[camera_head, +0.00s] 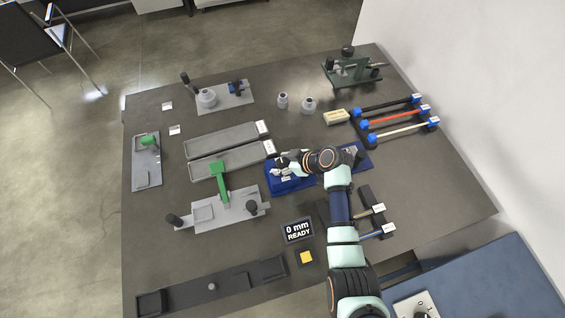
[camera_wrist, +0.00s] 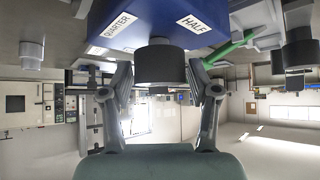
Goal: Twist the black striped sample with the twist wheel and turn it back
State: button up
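The blue twist stand (camera_head: 290,184) is on the table's middle, partly hidden by my arm. Its blue housing (camera_wrist: 110,14) fills the top of the wrist view, with labels reading QUARTER and HALF. A dark round wheel (camera_wrist: 160,66) projects from it. My gripper (camera_head: 282,163) is at the stand's left end; in the wrist view its fingers (camera_wrist: 160,82) are spread on both sides of the wheel, with gaps showing. A black sample (camera_head: 388,107) with blue ends lies in the rack at upper right; stripes cannot be made out. Whether a sample sits in the stand is hidden.
Red (camera_head: 395,118) and white (camera_head: 405,132) samples lie beside the black one. A green-handled fixture (camera_head: 222,185) and grey trays (camera_head: 222,138) are left of the stand. A display (camera_head: 298,230) reads 0 mm READY. A dark holder (camera_head: 372,200) is right of my arm.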

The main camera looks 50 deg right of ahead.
jog(key=c, duration=0.8)
jog(key=shift+o, duration=0.2)
jog(key=shift+r+m+p, duration=0.1)
jog(key=shift+m+p, duration=0.2)
jog(key=shift+p, duration=0.05)
